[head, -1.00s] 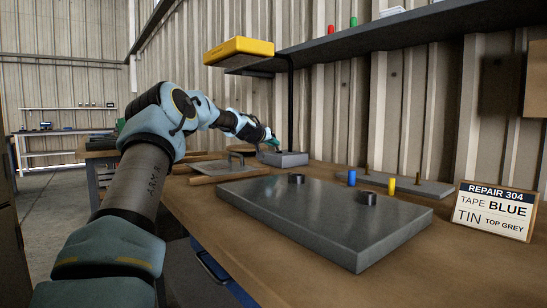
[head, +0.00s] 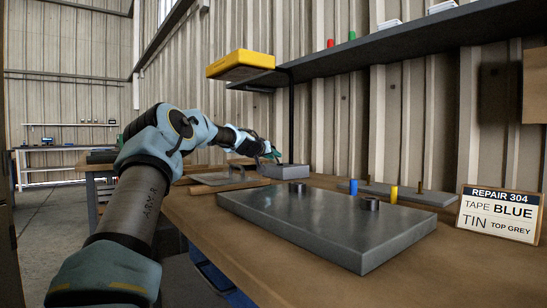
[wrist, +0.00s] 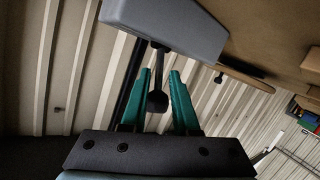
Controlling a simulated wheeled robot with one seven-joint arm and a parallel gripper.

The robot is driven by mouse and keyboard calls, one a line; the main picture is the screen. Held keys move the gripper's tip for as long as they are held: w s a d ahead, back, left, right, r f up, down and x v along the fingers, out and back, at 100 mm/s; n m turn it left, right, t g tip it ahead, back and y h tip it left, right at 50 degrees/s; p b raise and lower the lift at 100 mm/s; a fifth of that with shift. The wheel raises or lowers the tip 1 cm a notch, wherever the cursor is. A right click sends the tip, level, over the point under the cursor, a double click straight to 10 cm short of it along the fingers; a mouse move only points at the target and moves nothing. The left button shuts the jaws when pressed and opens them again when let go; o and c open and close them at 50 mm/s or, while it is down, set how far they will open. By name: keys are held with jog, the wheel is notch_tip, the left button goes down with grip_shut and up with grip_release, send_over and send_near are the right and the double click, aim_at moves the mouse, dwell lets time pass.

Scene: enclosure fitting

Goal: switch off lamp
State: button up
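The lamp has a yellow head (head: 240,65), a thin dark post and a grey block base (head: 286,171) at the back of the bench. In the wrist view the grey base (wrist: 165,25) is at the top. A dark stem with a round black knob (wrist: 158,101) shows below it, between my fingers in the picture. I cannot tell whether a finger touches it. My gripper (wrist: 160,72) has two teal fingers standing apart. In the head view my gripper (head: 272,153) is beside the base's upper left. Whether the lamp is lit is unclear.
A thick grey slab (head: 325,222) with two dark knobs lies in front on the bench. Blue (head: 353,187) and yellow (head: 394,194) cylinders stand behind it. A repair sign (head: 499,213) is at right. A dark shelf (head: 400,47) hangs above.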

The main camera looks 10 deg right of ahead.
jog(key=shift+o, duration=0.8)
jog(key=b+v, duration=0.7)
jog(key=v, duration=0.3)
jog(key=shift+s+a, duration=0.25)
jog(key=shift+s, duration=0.05)
jog(key=shift+r, duration=0.1)
